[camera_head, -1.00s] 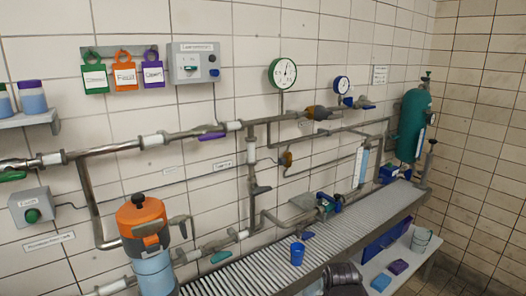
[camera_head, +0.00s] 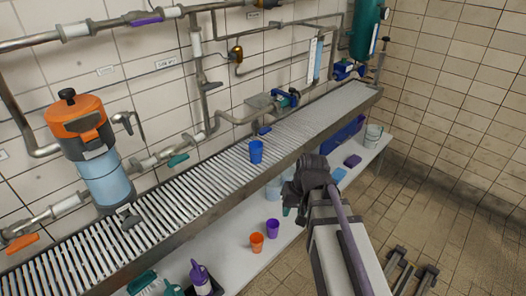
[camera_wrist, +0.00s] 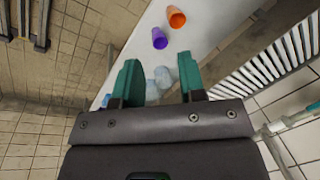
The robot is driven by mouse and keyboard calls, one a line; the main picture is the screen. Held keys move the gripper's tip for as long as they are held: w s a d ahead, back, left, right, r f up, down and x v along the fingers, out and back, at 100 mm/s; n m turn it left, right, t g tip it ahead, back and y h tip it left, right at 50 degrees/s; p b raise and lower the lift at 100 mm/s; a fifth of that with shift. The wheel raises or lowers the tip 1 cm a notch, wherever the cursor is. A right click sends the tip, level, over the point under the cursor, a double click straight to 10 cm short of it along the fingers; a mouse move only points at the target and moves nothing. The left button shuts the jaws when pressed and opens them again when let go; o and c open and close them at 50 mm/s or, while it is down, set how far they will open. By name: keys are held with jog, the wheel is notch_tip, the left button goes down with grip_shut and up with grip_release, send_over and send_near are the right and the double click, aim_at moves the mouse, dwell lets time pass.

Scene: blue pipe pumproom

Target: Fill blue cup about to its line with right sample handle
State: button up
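The blue cup (camera_head: 256,152) stands upright on the slatted grating (camera_head: 185,188), near its front edge. Its inside and its line are too small to make out. A small blue handle (camera_head: 264,131) sits on the pipework just above and behind the cup; a teal handle (camera_head: 178,160) is on the same pipe run further left. My gripper (camera_wrist: 160,84) is open and empty, with two teal fingers apart in the wrist view. In the head view it is in front of and below the grating, right of the blue cup, its fingers mostly hidden by my wrist.
On the white shelf below the grating stand an orange cup (camera_head: 257,242), a purple cup (camera_head: 272,227) and clear cups (camera_wrist: 160,76) beyond my fingers. An orange-topped tank (camera_head: 95,150) stands at left. The tiled floor at right is mostly clear.

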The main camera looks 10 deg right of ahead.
jog(key=w+f+m+t+y+b, duration=0.1)
jog(key=w+f+t+y+b, duration=0.2)
jog(key=w+f, duration=0.4)
jog(key=m+t+y+b, duration=0.5)
jog(key=m+t, duration=0.4)
jog(key=t, duration=0.2)
send_near(267, 132)
jog(key=x, duration=1.1)
grip_shut()
